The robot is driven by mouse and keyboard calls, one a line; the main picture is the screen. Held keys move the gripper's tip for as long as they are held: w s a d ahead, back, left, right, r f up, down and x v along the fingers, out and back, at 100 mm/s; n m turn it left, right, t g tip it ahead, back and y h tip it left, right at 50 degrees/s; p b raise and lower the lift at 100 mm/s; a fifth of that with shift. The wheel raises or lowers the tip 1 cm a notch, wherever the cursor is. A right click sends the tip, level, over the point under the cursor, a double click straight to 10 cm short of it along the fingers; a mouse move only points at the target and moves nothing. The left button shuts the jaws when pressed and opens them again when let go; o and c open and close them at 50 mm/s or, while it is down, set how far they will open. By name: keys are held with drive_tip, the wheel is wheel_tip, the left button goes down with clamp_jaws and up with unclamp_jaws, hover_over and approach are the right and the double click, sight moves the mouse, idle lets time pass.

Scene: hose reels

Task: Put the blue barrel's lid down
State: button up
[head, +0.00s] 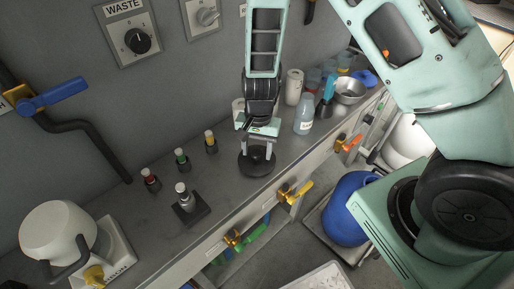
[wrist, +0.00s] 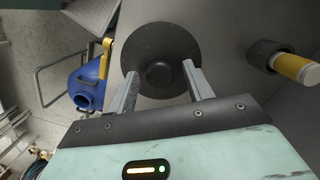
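The lid is a round black disc with a raised centre knob (head: 257,164). It appears to lie flat on the grey counter near its front edge, and it also shows in the wrist view (wrist: 160,40). My gripper (head: 258,147) points down over it. In the wrist view my gripper's fingers (wrist: 160,80) are spread to either side of the knob, with a visible gap to it. The blue barrel (head: 349,212) is down beside the counter, partly behind my arm; in the wrist view (wrist: 91,82) a dark round opening shows on it.
Small bottles with red, green and yellow tops (head: 181,160) stand left of the lid, and a white-capped one on a dark pad (head: 188,208). A spray bottle (head: 303,117) and a metal bowl (head: 349,90) stand to the right. Yellow valve handles (head: 298,190) project from the counter front.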

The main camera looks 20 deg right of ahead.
wheel_tip(320, 180, up, 12)
drive_tip(key=w, duration=0.1)
drive_tip(key=s+a+r+n, duration=0.2)
drive_tip(key=s+r+n, duration=0.2)
drive_tip(key=s, duration=0.3)
drive_tip(key=s+a+r+n, duration=0.2)
drive_tip(key=s+r+n, duration=0.2)
drive_tip(key=s+n, duration=0.2)
drive_tip(key=s+a+r+n+t, duration=0.1)
drive_tip(key=s+a+r+n, duration=0.1)
drive_tip(key=s+n, duration=0.3)
drive_tip(key=s+r, duration=0.1)
drive_tip(key=s, duration=0.2)
drive_tip(key=shift+a+r, duration=0.15)
drive_tip(key=shift+r, duration=0.25)
drive_tip(key=shift+s, duration=0.1)
